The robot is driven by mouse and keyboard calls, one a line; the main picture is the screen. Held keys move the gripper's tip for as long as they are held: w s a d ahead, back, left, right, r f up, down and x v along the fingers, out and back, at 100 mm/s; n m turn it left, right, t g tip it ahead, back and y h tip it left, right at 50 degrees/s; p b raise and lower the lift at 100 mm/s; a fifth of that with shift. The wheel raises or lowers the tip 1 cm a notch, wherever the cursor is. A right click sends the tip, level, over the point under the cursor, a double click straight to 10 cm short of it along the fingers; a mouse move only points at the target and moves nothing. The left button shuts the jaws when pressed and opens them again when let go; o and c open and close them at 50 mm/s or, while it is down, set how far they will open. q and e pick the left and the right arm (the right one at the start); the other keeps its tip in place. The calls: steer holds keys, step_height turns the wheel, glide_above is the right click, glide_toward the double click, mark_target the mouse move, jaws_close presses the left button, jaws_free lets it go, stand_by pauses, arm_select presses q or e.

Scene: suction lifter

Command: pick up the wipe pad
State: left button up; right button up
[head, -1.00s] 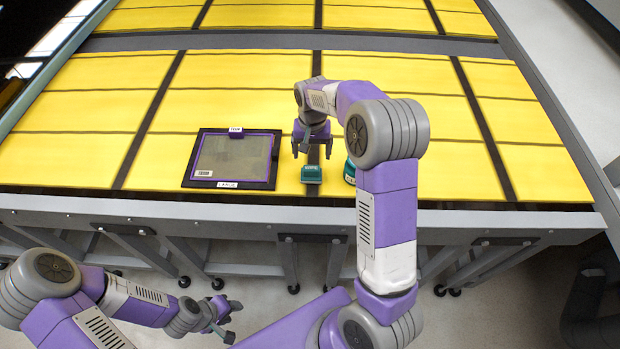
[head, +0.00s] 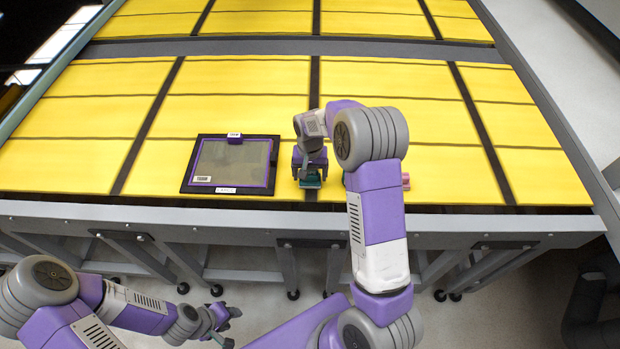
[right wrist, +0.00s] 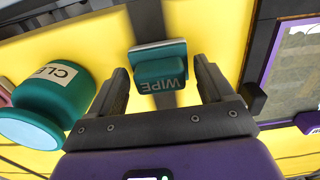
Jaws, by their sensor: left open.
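The wipe pad (head: 311,182) is a small teal block on the yellow table near its front edge. In the right wrist view the wipe pad (right wrist: 160,76) shows the word WIPE and a pale layer along one side. My right gripper (head: 310,177) is directly over it, pointing down. In the right wrist view the right gripper (right wrist: 162,82) is open, with one finger on each side of the pad and visible gaps beside it. My left gripper (head: 230,327) is open and empty, low in front of the table.
A dark-framed panel (head: 187,177) lies left of the pad. A teal round container (right wrist: 52,100) labelled CLE stands beside the right gripper; my arm mostly hides it in the head view. A pink object (head: 406,181) shows right of my arm. The yellow surface further left is clear.

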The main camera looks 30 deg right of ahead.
mark_target(310, 173)
steer(key=c, duration=0.7)
steer(key=shift+o, duration=0.2)
step_height(310, 173, up, 10)
steer(key=shift+r, duration=0.1)
